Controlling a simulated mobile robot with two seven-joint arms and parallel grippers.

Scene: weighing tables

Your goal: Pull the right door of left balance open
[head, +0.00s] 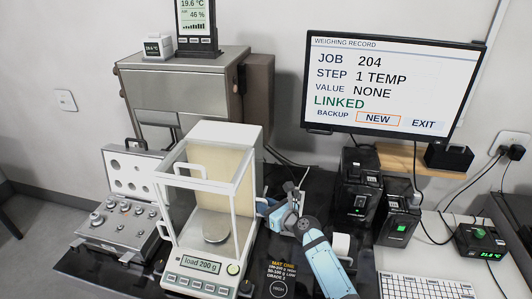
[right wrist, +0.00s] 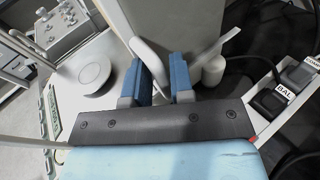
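The left balance (head: 183,267) stands left of centre, with a glass draft shield and "load 200 g" on its display. My right gripper (head: 264,208) is at the right side of the shield. The door's glass is hard to make out. My left gripper is not in view.
A case of weights (head: 120,220) lies open to the left. A monitor (head: 390,85) hangs at the back right. Black boxes (head: 358,190) and a keyboard (head: 425,288) stand to the right. A black mat (head: 280,280) lies in front of my right arm.

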